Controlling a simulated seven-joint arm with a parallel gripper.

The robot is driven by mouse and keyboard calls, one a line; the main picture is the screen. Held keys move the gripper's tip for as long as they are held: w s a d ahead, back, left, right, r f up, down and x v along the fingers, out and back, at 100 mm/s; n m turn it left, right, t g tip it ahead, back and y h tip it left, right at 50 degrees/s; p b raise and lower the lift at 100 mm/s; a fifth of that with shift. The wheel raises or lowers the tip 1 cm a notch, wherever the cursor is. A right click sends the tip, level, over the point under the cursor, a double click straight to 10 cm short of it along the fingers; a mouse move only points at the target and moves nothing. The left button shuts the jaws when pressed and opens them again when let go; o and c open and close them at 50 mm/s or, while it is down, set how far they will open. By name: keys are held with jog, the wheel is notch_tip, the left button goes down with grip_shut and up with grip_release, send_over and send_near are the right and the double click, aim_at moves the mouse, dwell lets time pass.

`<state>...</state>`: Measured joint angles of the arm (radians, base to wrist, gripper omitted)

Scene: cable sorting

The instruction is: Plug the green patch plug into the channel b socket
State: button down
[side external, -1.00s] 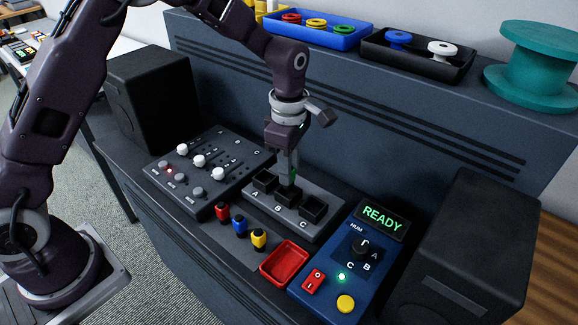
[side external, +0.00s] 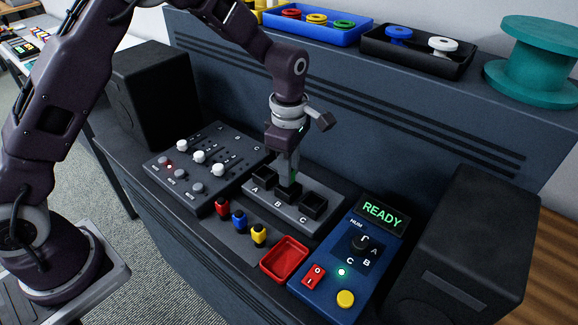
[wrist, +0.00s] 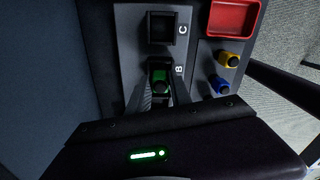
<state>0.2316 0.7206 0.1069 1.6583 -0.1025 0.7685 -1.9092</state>
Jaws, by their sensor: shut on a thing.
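My gripper (side external: 289,178) is shut on the green patch plug (wrist: 159,75) and points down at the middle socket of the socket block. In the side view only a thin sliver of green shows between the fingers. The channel B socket (side external: 289,195) is a black square box with a B label in front of it. In the wrist view the plug lies within the outline of the B socket, beside its label. I cannot tell how deep it sits. The A socket (side external: 264,176) and C socket (side external: 314,206) stand on either side and look empty.
Red (side external: 222,207), blue (side external: 240,221) and yellow plugs (side external: 259,235) stand in front of the block. A red tray (side external: 285,259) and blue READY panel (side external: 345,273) are to the right. A fader mixer (side external: 203,168) is close on the left.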

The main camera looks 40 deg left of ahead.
jog(key=shift+f, duration=1.05)
jog(key=c, duration=0.6)
grip_release()
jog(key=shift+r, duration=3.55)
